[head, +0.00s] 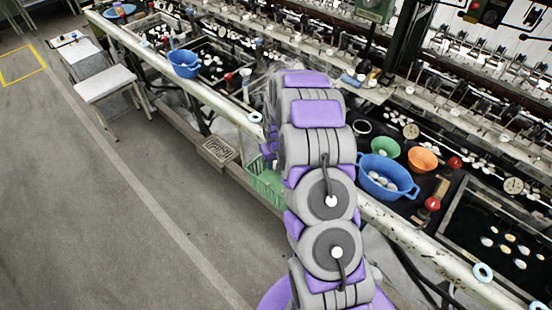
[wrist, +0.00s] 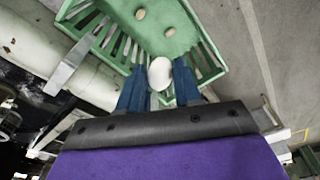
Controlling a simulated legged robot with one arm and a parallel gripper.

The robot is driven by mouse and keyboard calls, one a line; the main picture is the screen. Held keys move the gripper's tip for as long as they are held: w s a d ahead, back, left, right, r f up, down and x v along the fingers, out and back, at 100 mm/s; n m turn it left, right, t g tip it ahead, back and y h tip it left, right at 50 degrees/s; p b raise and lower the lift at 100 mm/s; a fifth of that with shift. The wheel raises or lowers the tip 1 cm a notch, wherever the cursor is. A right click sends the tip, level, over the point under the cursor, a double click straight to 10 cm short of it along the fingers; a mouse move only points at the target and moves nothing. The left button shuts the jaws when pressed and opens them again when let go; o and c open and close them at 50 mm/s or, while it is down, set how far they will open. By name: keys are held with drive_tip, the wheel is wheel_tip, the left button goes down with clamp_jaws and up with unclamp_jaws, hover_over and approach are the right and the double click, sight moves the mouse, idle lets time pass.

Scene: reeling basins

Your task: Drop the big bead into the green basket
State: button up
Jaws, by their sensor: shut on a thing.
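My gripper (wrist: 159,84) has two blue fingers and is shut on a whitish, egg-shaped bead (wrist: 160,72) in the wrist view. The green basket (wrist: 124,12) has slatted sides and lies below the fingers in that view, with the bead seen over its near part. Two small beige pieces lie on its floor. In the head view the green basket (head: 265,188) is low beside the bench, partly hidden by my arm. My gripper and the bead are hidden behind my arm there.
A blue basin (head: 388,187) with pale pieces, a green bowl (head: 385,148) and an orange bowl (head: 422,159) stand on the bench. A pale rail (head: 205,82) runs along the bench edge. The floor at left is mostly clear, with a stool (head: 104,84) farther back.

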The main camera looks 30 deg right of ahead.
drive_tip(key=shift+f, duration=0.6)
drive_tip(key=shift+d+f, duration=0.25)
drive_tip(key=shift+d, duration=0.05)
drive_tip(key=shift+d+f, duration=0.1)
drive_tip(key=shift+d, duration=0.6)
drive_tip(key=shift+o, duration=1.3)
drive_tip(key=o, duration=0.4)
drive_tip(key=shift+a, duration=0.8)
drive_tip(key=shift+o, duration=0.2)
drive_tip(key=shift+d+r, duration=0.25)
drive_tip(key=shift+d, duration=0.25)
wheel_tip(320, 180, up, 17)
drive_tip(key=s+a+p, duration=0.1)
drive_tip(key=s+p, duration=0.1)
drive_tip(key=shift+a, duration=0.2)
